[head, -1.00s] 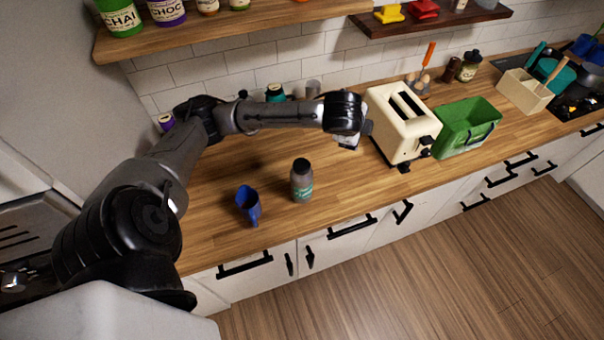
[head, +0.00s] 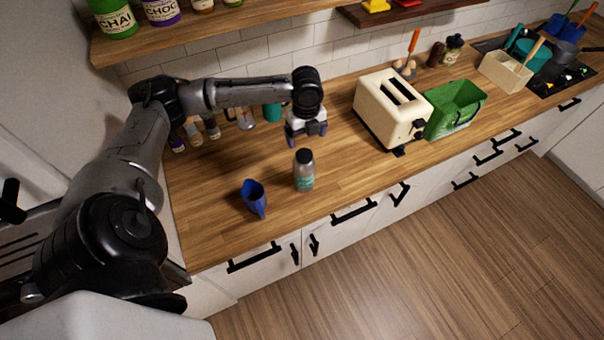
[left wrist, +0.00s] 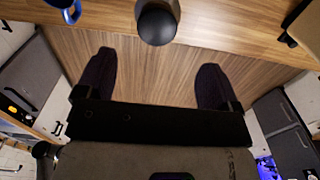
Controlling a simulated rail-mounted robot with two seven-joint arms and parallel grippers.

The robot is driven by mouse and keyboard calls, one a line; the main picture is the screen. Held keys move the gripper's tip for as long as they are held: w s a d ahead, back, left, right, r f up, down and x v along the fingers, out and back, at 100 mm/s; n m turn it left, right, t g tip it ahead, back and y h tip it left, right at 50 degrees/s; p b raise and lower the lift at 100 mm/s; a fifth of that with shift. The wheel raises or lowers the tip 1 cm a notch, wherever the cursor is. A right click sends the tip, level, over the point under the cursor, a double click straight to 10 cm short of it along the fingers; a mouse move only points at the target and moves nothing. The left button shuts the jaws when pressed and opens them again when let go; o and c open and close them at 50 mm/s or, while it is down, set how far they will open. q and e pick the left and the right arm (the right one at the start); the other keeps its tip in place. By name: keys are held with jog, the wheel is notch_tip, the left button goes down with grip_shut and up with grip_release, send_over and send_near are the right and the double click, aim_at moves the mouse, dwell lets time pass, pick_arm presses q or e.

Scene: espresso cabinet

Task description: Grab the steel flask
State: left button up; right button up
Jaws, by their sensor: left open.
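The steel flask (head: 304,175) stands upright on the wooden counter, with a black cap and a teal band low on its body. My left gripper (head: 307,138) is open and empty, just behind and above the flask in the head view. In the left wrist view, the flask's dark round cap (left wrist: 156,24) shows at the top, between and beyond the two spread fingers (left wrist: 155,82). The flask and the fingers look apart. My right gripper is in neither view.
A cream toaster (head: 385,110) and a green bin (head: 455,108) stand to the right. Several jars and bottles (head: 195,132) stand by the wall. A shelf (head: 240,25) hangs above. The counter between flask and toaster is clear.

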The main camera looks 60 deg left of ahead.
aim_at(304, 154)
pick_arm(q)
jog(key=shift+f, duration=1.85)
jog(key=shift+s+f+p, duration=0.2)
jog(key=shift+f+p, duration=0.35)
jog(key=shift+f, duration=2)
jog(key=c, duration=1.5)
jog(key=shift+c, duration=0.6)
jog(key=shift+r, duration=0.15)
